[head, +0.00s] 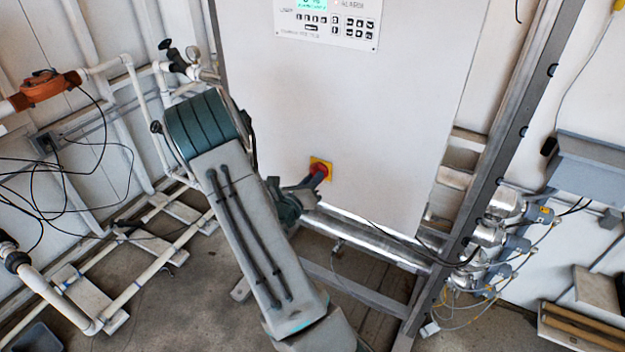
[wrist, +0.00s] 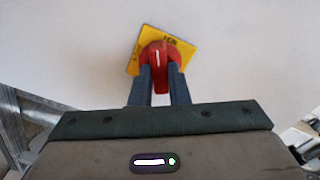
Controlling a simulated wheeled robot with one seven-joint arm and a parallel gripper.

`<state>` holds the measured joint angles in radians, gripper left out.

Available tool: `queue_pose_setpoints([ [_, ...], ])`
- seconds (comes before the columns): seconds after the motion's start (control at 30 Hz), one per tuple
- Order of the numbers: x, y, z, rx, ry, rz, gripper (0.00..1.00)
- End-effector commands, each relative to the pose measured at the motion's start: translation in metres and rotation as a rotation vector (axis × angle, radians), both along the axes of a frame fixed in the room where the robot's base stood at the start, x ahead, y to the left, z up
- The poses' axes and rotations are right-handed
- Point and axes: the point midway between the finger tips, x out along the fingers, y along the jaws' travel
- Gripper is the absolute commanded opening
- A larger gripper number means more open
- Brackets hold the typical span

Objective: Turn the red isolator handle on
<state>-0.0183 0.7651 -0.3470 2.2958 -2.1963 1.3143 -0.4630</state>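The red isolator handle (head: 321,168) sits on a yellow square plate (head: 318,161) low on the front of the white cabinet. In the wrist view the red handle (wrist: 158,58) points straight down the picture, while the yellow plate (wrist: 183,53) is tilted, so the handle lies at an angle to the plate's edges. My gripper (head: 313,181) is at the handle. In the wrist view the two dark fingers of my gripper (wrist: 160,83) stand either side of the handle's grip and look closed against it. The fingers hide part of its sides.
The white cabinet (head: 370,105) has a control panel (head: 328,22) at its top. A metal frame (head: 492,160) stands to its right, with silver fittings (head: 488,236) and cables. White pipes (head: 150,262) and loose black cables are on the left.

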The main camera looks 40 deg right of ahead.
Motion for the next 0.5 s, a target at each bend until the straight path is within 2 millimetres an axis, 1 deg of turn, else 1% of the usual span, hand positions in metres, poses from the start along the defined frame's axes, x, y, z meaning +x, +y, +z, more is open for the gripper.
queue_pose_setpoints([
  [0.27, 0.0001, 0.0004, -0.0015, 0.010, -0.022, 0.001, 0.00],
  [0.5, 0.0001, 0.0005, -0.0042, 0.056, -0.135, 0.000, 0.00],
])
